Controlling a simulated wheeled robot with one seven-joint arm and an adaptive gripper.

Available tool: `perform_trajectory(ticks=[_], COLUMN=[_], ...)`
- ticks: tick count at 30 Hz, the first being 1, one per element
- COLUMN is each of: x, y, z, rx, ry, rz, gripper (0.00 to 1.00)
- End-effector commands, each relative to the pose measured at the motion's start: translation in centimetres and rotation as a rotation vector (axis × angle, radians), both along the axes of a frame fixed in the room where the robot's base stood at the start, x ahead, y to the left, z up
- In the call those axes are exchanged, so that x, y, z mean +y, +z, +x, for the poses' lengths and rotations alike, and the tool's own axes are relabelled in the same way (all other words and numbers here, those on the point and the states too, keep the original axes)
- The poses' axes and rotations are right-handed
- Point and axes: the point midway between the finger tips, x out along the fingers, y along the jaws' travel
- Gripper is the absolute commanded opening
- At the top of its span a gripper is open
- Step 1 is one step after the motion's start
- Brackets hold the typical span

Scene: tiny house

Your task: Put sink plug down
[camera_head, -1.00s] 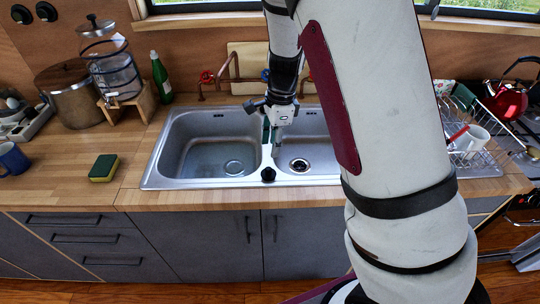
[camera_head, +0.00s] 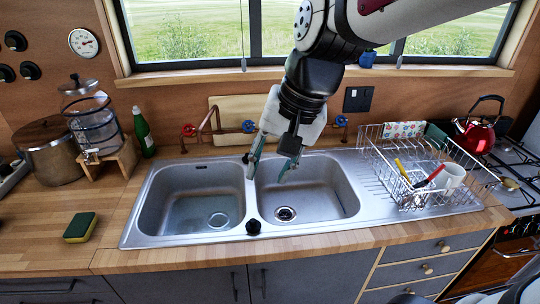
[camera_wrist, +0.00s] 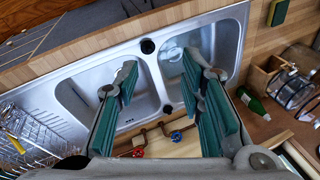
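A small black round knob-like piece, which looks like the sink plug (camera_head: 253,227), sits on the front rim between the two basins of the steel sink (camera_head: 140,226). It also shows in the wrist view (camera_wrist: 147,46), ahead of my fingers and apart from them. My gripper (camera_head: 268,172) is open and empty above the back of the sink, near the divider. Its teal finger pads stand wide apart in the wrist view (camera_wrist: 160,85). The right basin has a dark drain (camera_head: 285,213); the left basin has a pale round drain (camera_head: 218,220).
A wire dish rack (camera_head: 400,180) with a white mug (camera_head: 452,177) stands right of the sink. A sponge (camera_head: 80,227) lies on the left counter. Pipes with red (camera_head: 188,130) and blue (camera_head: 249,126) taps are behind the sink. A green bottle (camera_head: 144,132) stands back left.

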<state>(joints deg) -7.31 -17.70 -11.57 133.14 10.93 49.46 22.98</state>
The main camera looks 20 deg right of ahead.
Motion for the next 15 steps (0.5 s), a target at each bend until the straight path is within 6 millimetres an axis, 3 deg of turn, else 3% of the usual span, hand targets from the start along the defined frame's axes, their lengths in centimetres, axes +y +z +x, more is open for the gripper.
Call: perform_trajectory(ticks=[6,10,15], x=[-0.5,-0.8,-1.1], y=[2.8,3.3,3.5], z=[-5.7,-7.9,-9.1], rx=[-0.175,-0.23,-0.257], ry=[0.301,0.418,0.488], rz=[-0.206,-0.318,-0.391], gripper=[0.36,0.36,0.36])
